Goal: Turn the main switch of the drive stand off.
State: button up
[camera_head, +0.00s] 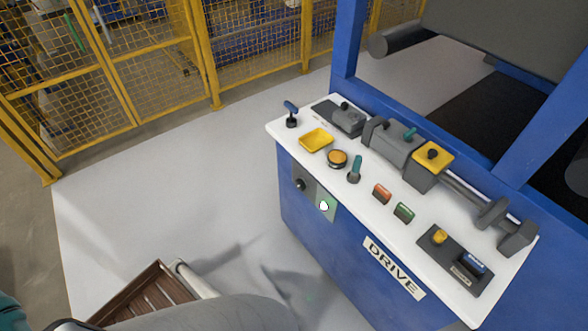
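The drive stand (335,245) is a blue cabinet with a white top and a "DRIVE" label (394,267) on its front. On the upper left of its front is a grey plate (313,191) with a black knob (300,184) and a white round part (324,206). This knob looks like the main switch, but no label is readable and I cannot tell its position. My gripper is not in view; a grey rounded part at the bottom edge seems to be my own arm.
The white top carries a yellow tray (316,140), a teal lever (355,169), a red button (382,194), a green button (404,212) and a dark panel (455,260). Yellow mesh fencing (110,70) stands behind. A brown slatted box (150,296) is at lower left. Floor between is clear.

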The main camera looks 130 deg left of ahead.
aim_at(299, 183)
jog(key=k+j+u, duration=0.15)
jog(key=u, duration=0.3)
jog(key=k+j+u, duration=0.3)
jog(key=u, duration=0.15)
jog(key=k+j+u, duration=0.25)
jog(key=u, duration=0.2)
jog(key=k+j, duration=0.15)
jog(key=j, duration=0.25)
jog(key=k+j+u, duration=0.1)
jog(key=j, duration=0.35)
jog(key=k+j, duration=0.15)
jog(key=j, duration=0.25)
jog(key=k+j+u, duration=0.1)
jog(key=j, duration=0.35)
